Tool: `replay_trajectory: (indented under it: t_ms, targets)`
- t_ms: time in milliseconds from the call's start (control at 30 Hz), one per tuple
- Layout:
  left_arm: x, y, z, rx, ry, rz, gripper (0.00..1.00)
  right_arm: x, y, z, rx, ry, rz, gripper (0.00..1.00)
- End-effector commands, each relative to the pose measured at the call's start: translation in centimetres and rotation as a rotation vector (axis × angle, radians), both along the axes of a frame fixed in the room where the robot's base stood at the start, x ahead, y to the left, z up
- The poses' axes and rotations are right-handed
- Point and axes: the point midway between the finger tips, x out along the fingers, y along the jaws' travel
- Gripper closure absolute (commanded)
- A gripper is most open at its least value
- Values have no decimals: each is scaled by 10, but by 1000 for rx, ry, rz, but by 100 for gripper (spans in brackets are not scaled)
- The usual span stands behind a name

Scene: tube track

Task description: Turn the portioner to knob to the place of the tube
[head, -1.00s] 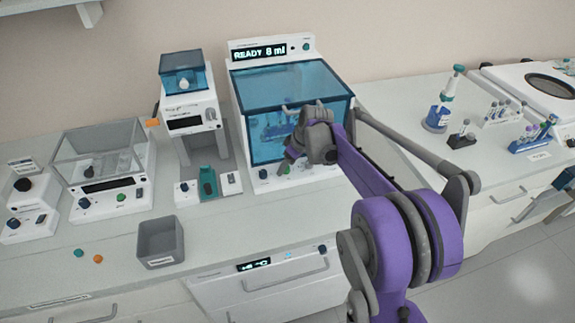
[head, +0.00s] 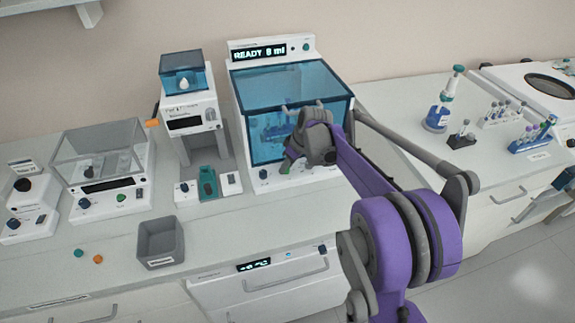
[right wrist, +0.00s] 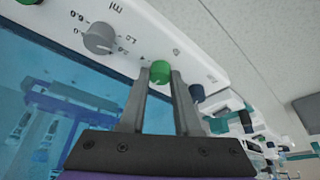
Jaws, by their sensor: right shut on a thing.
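The portioner is a white machine with a blue see-through cover (head: 290,85) and a lit display (head: 260,52) reading READY and a small ml value, its digit hard to read. My right gripper (right wrist: 160,76) is shut on a green knob (right wrist: 160,71) on the front panel, one finger on each side. The green knob shows only partly in the head view (head: 285,167), beside my gripper (head: 290,155). A grey dial (right wrist: 99,38) with an ml scale sits beside it, apart from the fingers. A dark blue knob (right wrist: 196,92) is on the other side. My left gripper is not in view.
Left of the portioner stands a white device with a blue top (head: 190,120). A clear-lidded box (head: 105,160) and an empty grey bin (head: 145,255) are further left. The front counter is mostly clear.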

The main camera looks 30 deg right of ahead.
Motion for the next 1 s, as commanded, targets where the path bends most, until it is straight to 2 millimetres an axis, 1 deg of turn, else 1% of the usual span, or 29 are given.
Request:
replay_trajectory:
  t_ms: [167,367,1000]
  targets:
    - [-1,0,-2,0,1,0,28,-1,1,0,0,1,-57,100]
    - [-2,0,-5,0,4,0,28,-1,2,-1,-1,1,-193,100]
    - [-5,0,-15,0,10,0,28,1,6,0,-2,0,-792,100]
